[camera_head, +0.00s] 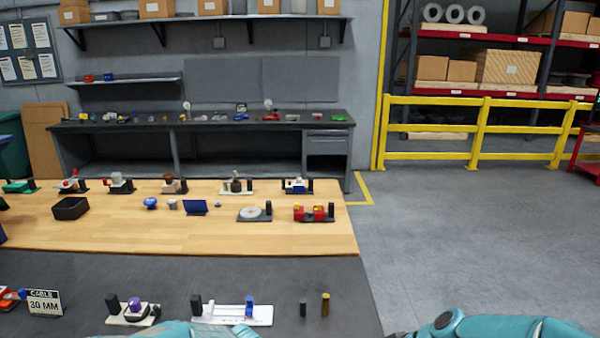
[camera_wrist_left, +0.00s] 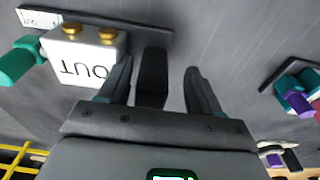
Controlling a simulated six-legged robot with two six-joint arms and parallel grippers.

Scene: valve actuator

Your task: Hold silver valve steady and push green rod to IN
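In the left wrist view, a pale silver-white block (camera_wrist_left: 82,55) bears the word OUT, upside down, and two gold knobs. It appears to be the silver valve. The green rod (camera_wrist_left: 20,60) sticks out of its left side. Both are on a dark base plate (camera_wrist_left: 100,27) with a small white label. A black post (camera_wrist_left: 151,78) stands on the plate beside the block. My left gripper (camera_wrist_left: 158,66) is open, its fingers on either side of the post in the picture. I cannot tell whether they touch it. My right gripper is not in view.
Another device with green and purple parts (camera_wrist_left: 295,95) is at the right of the wrist view. In the head view, a dark near table (camera_head: 250,280) and a wooden table (camera_head: 150,235) carry several devices. Open floor (camera_head: 450,230) lies to the right, before a yellow rail (camera_head: 478,130).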

